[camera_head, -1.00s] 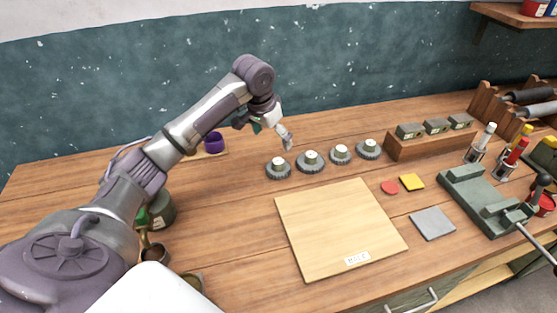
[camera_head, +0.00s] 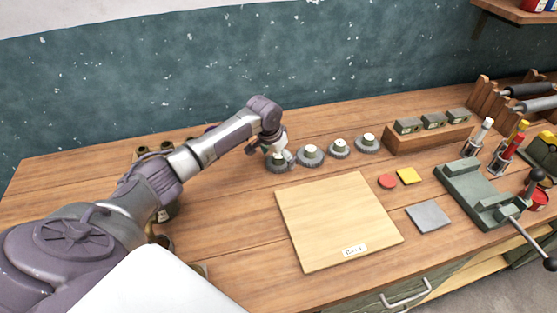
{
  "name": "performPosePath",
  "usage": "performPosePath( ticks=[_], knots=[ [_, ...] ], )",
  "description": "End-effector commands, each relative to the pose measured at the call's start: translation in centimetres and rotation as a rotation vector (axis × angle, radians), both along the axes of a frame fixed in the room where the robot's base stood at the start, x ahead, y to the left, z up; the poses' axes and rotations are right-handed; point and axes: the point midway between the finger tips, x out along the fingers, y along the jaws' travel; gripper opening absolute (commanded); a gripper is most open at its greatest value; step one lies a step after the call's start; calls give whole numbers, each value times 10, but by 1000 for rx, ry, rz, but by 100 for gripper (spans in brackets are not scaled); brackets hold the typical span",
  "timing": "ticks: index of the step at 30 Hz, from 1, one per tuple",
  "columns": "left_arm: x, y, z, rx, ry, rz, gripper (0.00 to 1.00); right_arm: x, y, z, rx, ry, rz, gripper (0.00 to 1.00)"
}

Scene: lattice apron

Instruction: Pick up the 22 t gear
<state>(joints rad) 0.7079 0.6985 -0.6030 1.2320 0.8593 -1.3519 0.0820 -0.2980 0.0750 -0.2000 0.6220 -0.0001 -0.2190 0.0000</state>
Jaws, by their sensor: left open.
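Several dark toothed gears with pale hubs stand in a row on the wooden bench. The leftmost gear (camera_head: 279,166) is partly hidden by my left gripper (camera_head: 281,160), which is lowered over it with its jaws open. To its right are a larger gear (camera_head: 311,156), a smaller gear (camera_head: 339,149) and the rightmost gear (camera_head: 367,144). I cannot read any tooth count, so I cannot tell which is the 22 t gear. My right gripper is not in view.
A pale wooden board (camera_head: 338,222) with a label lies in front of the gears. A red disc (camera_head: 388,181), a yellow square (camera_head: 408,176) and a grey plate (camera_head: 428,216) lie right of it. A green vise (camera_head: 474,195) stands further right. A wooden block (camera_head: 428,139) holds several small dark blocks.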

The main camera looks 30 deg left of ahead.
Motion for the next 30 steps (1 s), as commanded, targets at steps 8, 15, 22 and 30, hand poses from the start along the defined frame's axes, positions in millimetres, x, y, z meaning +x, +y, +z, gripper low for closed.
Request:
performPosePath(
  ticks=[8,15,22,30],
  knots=[
    [0,0,0,0,0,0,78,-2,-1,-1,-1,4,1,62],
    [0,0,0,0,-1,0,38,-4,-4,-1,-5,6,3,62],
    [1,0,2,-1,-4,0,21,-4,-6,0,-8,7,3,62],
    [2,0,9,-1,-6,-1,21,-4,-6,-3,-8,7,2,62]
  ],
)
